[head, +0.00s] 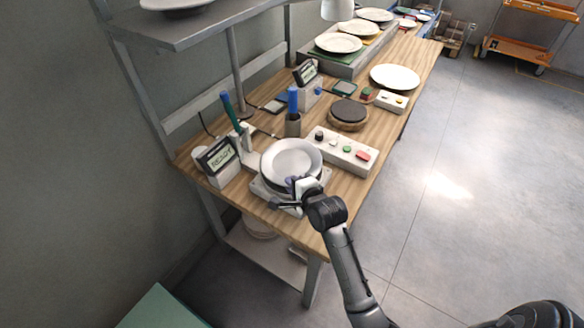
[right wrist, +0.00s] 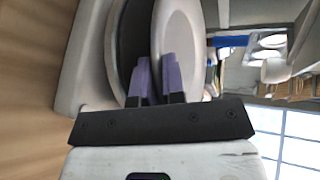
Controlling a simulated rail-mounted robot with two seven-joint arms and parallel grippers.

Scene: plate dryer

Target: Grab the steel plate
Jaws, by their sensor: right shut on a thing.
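A pale grey round plate (head: 291,158), which I take to be the steel plate, sits over a dark disc on a white square-based device near the front end of the wooden bench. My right gripper (head: 291,186) is at the plate's near edge. In the right wrist view the purple fingers (right wrist: 157,80) are shut on the rim of the plate (right wrist: 178,40). The dark disc (right wrist: 132,45) and the white base (right wrist: 85,60) lie beside it there. My left gripper is not in view.
A display reading READY (head: 220,157) stands left of the device. A white button box (head: 346,152) is to its right, and a dark cup (head: 293,125) is behind. Several plates, including a white one (head: 395,77), lie farther back. A shelf (head: 180,25) overhangs the left.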

